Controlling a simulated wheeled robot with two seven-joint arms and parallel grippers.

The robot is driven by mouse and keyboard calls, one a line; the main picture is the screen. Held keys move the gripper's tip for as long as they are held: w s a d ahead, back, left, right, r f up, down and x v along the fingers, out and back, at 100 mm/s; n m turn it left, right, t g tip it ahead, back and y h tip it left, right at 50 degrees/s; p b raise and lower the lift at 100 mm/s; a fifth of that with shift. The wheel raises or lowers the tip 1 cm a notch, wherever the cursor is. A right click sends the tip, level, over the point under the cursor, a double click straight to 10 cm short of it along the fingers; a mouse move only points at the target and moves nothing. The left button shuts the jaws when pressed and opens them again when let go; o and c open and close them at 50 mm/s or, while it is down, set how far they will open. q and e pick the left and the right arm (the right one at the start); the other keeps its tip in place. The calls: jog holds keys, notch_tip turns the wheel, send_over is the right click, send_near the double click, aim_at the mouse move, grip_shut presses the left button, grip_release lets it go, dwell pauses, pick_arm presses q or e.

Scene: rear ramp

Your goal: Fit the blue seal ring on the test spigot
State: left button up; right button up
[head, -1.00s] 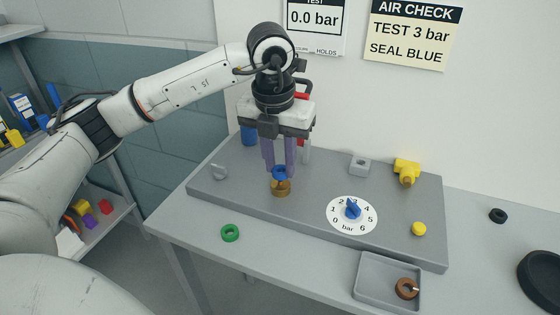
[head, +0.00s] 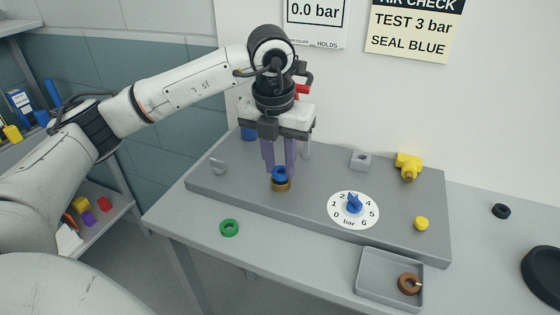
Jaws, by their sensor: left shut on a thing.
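The blue seal ring (head: 279,173) is between the fingertips of my left gripper (head: 279,167), which is shut on it. The ring is at the top of the brass test spigot (head: 281,185), which stands on the grey board. The brass base shows just below the ring. I cannot tell how far down over the spigot the ring sits, as the fingers partly hide it. My right gripper does not show.
A green ring (head: 229,228) lies on the table's front left. A dial with a blue knob (head: 354,202), a yellow button (head: 421,223) and a yellow fitting (head: 408,166) are on the board (head: 310,210). A tray (head: 372,287) holds a brown ring (head: 409,284).

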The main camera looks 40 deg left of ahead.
pick_arm(q)
jog(key=shift+f, duration=0.4)
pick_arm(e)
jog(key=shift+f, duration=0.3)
pick_arm(q)
jog(key=o, duration=1.1)
jog(key=r, duration=0.3)
jog(key=shift+s+d+r, duration=0.1)
jog(key=shift+s+r, duration=0.1)
jog(key=shift+r, duration=0.15)
notch_tip(320, 180, up, 7)
jog(key=s, duration=0.1)
jog(key=shift+f, duration=0.2)
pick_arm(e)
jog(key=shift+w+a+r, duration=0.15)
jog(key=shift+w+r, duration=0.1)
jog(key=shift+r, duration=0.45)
pick_arm(q)
jog(key=shift+s+d, duration=0.1)
